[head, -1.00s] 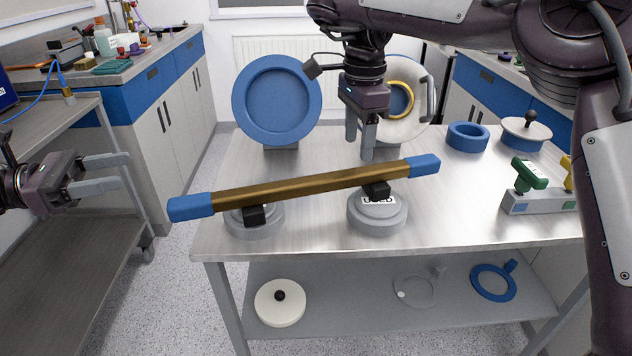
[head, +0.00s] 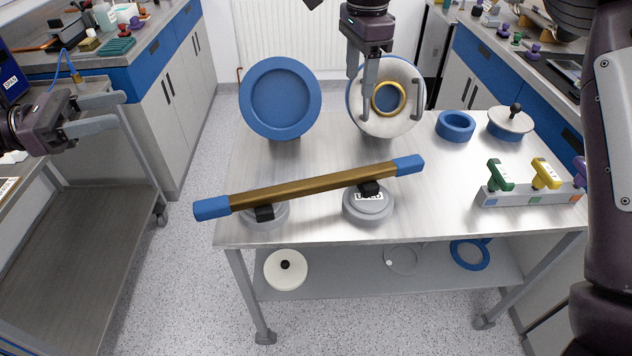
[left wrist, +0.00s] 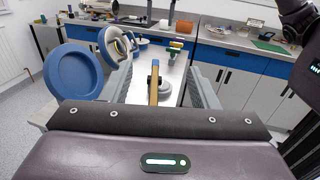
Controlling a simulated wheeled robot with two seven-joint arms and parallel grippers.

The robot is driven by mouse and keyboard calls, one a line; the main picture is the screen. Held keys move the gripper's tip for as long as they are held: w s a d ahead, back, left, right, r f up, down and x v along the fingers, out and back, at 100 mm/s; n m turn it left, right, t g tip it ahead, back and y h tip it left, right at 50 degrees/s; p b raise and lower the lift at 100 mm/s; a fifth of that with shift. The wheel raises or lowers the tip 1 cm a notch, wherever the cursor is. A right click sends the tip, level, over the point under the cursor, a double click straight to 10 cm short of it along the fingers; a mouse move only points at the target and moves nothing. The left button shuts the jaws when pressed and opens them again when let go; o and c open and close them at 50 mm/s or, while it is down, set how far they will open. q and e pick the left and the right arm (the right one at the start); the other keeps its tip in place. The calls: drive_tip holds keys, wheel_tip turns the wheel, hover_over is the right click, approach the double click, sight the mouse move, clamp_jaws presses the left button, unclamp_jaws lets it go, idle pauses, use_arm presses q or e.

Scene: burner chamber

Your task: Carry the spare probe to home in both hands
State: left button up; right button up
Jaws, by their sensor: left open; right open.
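A long brown-gold probe with blue ends (head: 312,187) lies across two round grey stands on the steel table. The left stand (head: 270,216) and the right stand (head: 368,208), which bears a label, hold it in black cradles. In the left wrist view the probe (left wrist: 153,82) shows end-on between my open fingers, some way off. My left gripper (head: 122,112) is open and empty, left of the table and away from the probe's left end. My right gripper (head: 362,105) is open, above and behind the probe's right half, in front of the white round port. Neither gripper touches the probe.
A blue disc (head: 280,98) and a white port with a yellow ring (head: 388,99) stand at the table's back. A blue ring (head: 455,126), a lidded pot (head: 510,123) and a rack of coloured handles (head: 530,193) are at right. A grey cart (head: 85,225) stands left.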

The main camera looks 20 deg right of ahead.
use_arm(q)
wheel_tip(320, 180, up, 5)
drive_tip(key=p, duration=0.3)
drive_tip(key=shift+f, duration=0.15)
use_arm(e)
wheel_tip(320, 180, up, 5)
drive_tip(key=shift+f, duration=0.2)
use_arm(q)
wheel_tip(320, 180, up, 7)
drive_tip(key=p, duration=0.1)
use_arm(e)
drive_tip(key=shift+r, duration=0.45)
use_arm(q)
wheel_tip(320, 180, up, 11)
drive_tip(key=p, duration=1.1)
use_arm(e)
wheel_tip(320, 180, up, 7)
